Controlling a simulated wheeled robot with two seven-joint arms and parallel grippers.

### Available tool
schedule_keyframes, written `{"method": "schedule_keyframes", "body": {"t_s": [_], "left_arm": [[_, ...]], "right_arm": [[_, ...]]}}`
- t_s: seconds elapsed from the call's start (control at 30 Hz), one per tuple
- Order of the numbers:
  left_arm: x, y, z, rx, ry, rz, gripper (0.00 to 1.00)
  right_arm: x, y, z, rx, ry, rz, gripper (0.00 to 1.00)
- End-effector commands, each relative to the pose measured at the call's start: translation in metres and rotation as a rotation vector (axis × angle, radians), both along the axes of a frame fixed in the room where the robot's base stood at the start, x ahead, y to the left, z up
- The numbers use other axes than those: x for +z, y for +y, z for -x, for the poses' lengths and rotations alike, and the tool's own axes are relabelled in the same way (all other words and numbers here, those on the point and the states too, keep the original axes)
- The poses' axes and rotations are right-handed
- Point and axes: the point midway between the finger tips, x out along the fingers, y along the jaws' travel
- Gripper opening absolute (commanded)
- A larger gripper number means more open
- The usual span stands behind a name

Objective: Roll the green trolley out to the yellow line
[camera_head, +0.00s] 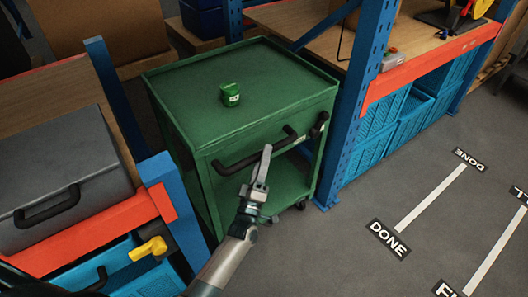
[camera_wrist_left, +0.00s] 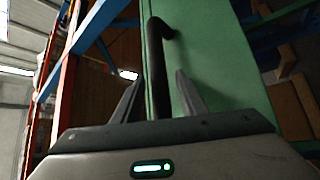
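The green trolley (camera_head: 240,68) stands in a bay between blue rack posts, its front toward the open floor. A black bar handle (camera_head: 255,152) crosses its front; the handle also shows in the left wrist view (camera_wrist_left: 155,60). My left gripper (camera_head: 264,165) is at the handle's middle. Its fingers (camera_wrist_left: 157,100) are apart, one on each side of the bar, with visible gaps; I cannot tell how deep the bar sits between them. Pale floor lines (camera_head: 432,199) lie at the right, one labelled DONE at both ends. No line looks clearly yellow. My right gripper is not in view.
A small green labelled object (camera_head: 230,94) sits on the trolley top. Blue posts (camera_head: 361,95) stand close on both sides. A grey case (camera_head: 62,178) lies on the left shelf; a yellow-handled item (camera_head: 148,248) is below. The grey floor (camera_head: 345,265) ahead is clear.

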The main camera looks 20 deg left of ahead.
Motion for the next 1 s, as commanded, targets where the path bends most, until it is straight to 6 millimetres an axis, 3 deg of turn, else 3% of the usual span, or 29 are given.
{"method": "schedule_keyframes", "body": {"t_s": [0.47, 0.63, 0.67, 1.0], "left_arm": [[0.0047, 0.0004, -0.0106, 0.0, 0.0, 0.0, 0.39], [0.0047, 0.0003, -0.0106, 0.0, 0.0, 0.0, 0.03], [0.0047, 0.0003, -0.0105, 0.0, 0.0, 0.0, 0.0], [0.0045, -0.0031, -0.0078, 0.0, 0.0, 0.0, 0.0]], "right_arm": [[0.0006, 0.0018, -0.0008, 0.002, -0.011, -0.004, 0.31], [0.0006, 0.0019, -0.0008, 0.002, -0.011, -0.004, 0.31], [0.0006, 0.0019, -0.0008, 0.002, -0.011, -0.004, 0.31], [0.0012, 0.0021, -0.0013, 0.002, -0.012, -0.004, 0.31]]}}
